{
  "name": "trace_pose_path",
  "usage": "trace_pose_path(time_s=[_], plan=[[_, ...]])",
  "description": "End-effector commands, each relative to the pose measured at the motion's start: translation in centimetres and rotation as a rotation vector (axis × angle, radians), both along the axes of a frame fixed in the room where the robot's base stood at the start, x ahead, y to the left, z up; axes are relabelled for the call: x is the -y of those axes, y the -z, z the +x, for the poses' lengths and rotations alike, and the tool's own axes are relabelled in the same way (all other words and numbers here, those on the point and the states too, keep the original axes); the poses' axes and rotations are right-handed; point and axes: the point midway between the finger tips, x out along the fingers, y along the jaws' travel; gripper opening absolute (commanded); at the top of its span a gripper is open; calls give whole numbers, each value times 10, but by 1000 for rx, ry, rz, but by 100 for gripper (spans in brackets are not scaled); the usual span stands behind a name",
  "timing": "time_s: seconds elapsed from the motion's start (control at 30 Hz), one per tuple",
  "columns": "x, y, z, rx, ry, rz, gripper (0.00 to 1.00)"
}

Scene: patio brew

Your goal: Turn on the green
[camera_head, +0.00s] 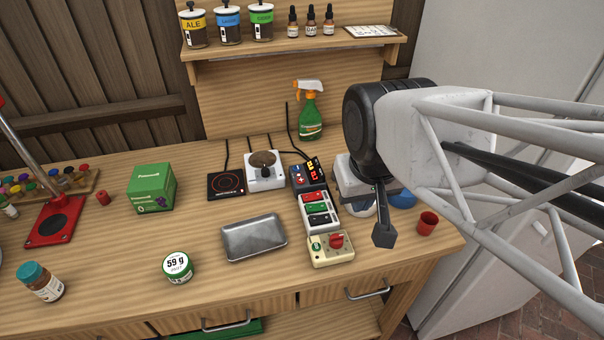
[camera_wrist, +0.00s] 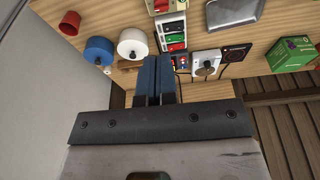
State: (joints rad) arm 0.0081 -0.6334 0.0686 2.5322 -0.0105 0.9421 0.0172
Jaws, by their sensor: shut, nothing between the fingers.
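A white switch box (camera_head: 334,217) stands on the right part of the wooden bench. I cannot tell whether the green switch is on. The green switch also shows in the wrist view (camera_wrist: 175,37), beyond the fingertips. My gripper (camera_head: 384,236) is shut and empty, pointing down to the right of the switch box and apart from it. Its closed fingers also show in the wrist view (camera_wrist: 155,78).
A beige box (camera_head: 330,258) with a green button and red knob is just in front of the switch box. A metal tray (camera_head: 254,238) lies to its left. A dark device (camera_head: 308,178) sits behind. A red cup (camera_head: 428,224) stands at the right edge.

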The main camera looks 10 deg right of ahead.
Motion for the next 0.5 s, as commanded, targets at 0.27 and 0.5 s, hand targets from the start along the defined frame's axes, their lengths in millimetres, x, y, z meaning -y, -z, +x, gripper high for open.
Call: trace_pose_path(time_s=[0.27, 0.5], plan=[[0, 0, 5, -6, -1, 3, 0], [-2, 2, 25, -34, -5, 16, 0]])
